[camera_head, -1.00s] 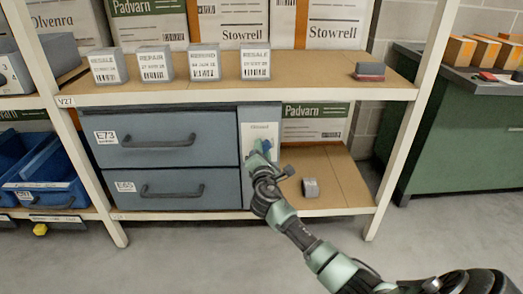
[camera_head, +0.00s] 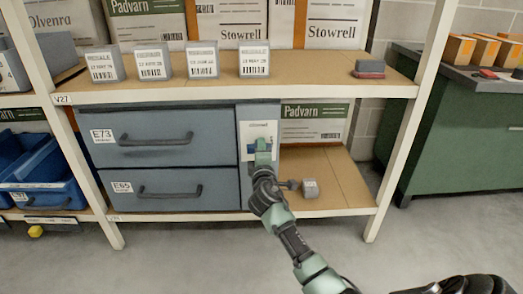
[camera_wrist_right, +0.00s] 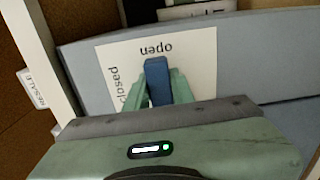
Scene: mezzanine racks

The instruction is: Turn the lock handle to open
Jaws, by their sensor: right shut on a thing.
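The blue lock handle (camera_wrist_right: 158,80) is on a white label plate (camera_wrist_right: 112,58) on the grey cabinet front. In the right wrist view its upper end points at the word "open", and "closed" is at the left. My right gripper (camera_head: 263,152) has its green fingers on both sides of the handle and is shut on it. In the head view the fingers hide most of the handle, and only a bit of blue shows to their left. "Closed" shows at the plate's top there. My left gripper is out of view.
Grey drawers E73 (camera_head: 172,140) and E65 (camera_head: 160,188) are left of the lock, both shut. Labelled blocks (camera_head: 202,60) stand on the shelf above. A rack post (camera_head: 405,130) stands at the right.

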